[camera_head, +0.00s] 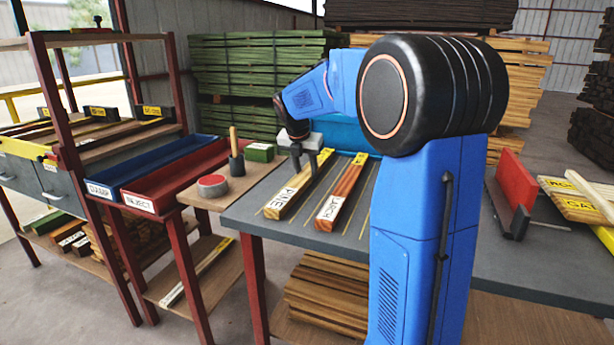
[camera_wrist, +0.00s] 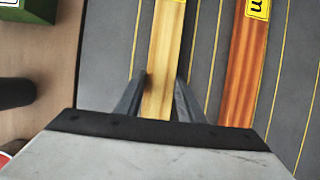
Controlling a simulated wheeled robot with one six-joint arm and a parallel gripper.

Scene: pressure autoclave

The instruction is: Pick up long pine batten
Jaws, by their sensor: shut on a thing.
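A long pine batten (camera_head: 293,195) with a white label reading PINE lies on the grey table at the middle of the head view. It also shows in the wrist view (camera_wrist: 166,45) as a pale yellow strip running up the picture. My gripper (camera_head: 307,165) is above and around it. In the wrist view my gripper (camera_wrist: 162,95) has one finger on each side of the batten, shut on it. The batten appears to lie flat along the table; any gap under it cannot be told.
A reddish batten (camera_head: 341,193) lies just right of the pine one, and shows in the wrist view (camera_wrist: 243,65). On the left are a red REJECT tray (camera_head: 152,206), a blue DAMP tray (camera_head: 106,190), a round tin (camera_head: 212,186) and a green block (camera_head: 260,152). A red bracket (camera_head: 515,185) stands at right.

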